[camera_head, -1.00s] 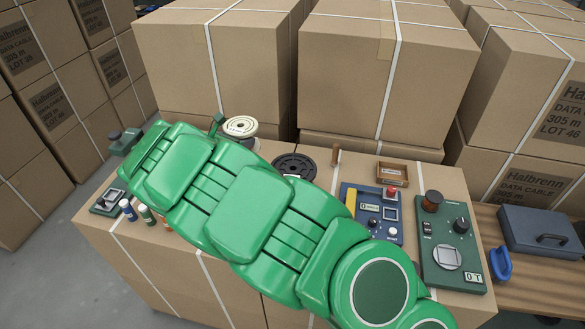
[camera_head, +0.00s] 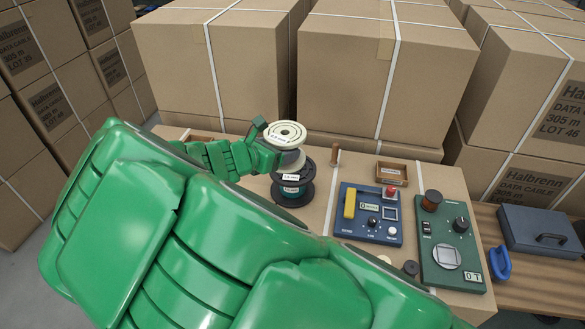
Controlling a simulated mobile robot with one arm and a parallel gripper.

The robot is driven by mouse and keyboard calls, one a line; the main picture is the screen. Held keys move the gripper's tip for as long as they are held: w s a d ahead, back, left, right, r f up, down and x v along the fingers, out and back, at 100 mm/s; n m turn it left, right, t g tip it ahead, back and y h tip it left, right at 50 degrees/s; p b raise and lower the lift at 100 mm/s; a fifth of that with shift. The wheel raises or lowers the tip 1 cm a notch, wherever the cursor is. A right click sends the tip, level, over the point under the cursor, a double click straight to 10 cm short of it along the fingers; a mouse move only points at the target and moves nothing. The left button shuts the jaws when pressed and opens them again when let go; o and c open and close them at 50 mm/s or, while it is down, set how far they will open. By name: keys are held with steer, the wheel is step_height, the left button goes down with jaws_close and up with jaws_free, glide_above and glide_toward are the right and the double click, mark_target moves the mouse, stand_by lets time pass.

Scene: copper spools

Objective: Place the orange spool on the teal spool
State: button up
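A spool with cream-white flanges (camera_head: 285,133) is at my gripper (camera_head: 289,152), over the dark spool. Its winding is mostly hidden by the gripper, so I cannot see orange. My gripper reaches it from the left and appears shut on it. The teal spool (camera_head: 292,200) stands upright below on a cardboard box, with black flanges, a white label and a little teal winding showing. The pale lower flange is close above its top; I cannot tell whether the two touch.
A blue control box (camera_head: 349,229) and a green panel (camera_head: 444,278) stand to the right. A wooden peg (camera_head: 334,157) and a small wooden tray (camera_head: 392,173) are behind. Tall cartons (camera_head: 385,75) close off the back. My arm hides the box's left and front.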

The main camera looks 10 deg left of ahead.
steer(key=s+d+r+h, duration=0.1)
steer(key=s+d+r, duration=0.15)
steer(key=d, duration=0.25)
steer(key=m, duration=0.1)
glide_above(293, 180)
steer(key=s, duration=0.2)
steer(key=shift+g, duration=0.3)
steer(key=f, duration=0.4)
steer(key=shift+w+f, duration=0.2)
steer(key=shift+f, duration=0.05)
steer(key=w+f, duration=0.1)
steer(key=w+a+f, duration=0.1)
steer(key=f, duration=0.1)
steer(key=w+a+f, duration=0.1)
steer(key=shift+w+f, duration=0.35)
steer(key=shift+w+a+f, duration=0.15)
steer(key=shift+w+f, duration=0.4)
steer(key=shift+f, duration=1.75)
steer(key=o, duration=1.4)
steer(key=shift+f, duration=0.1)
steer(key=shift+c, duration=0.2)
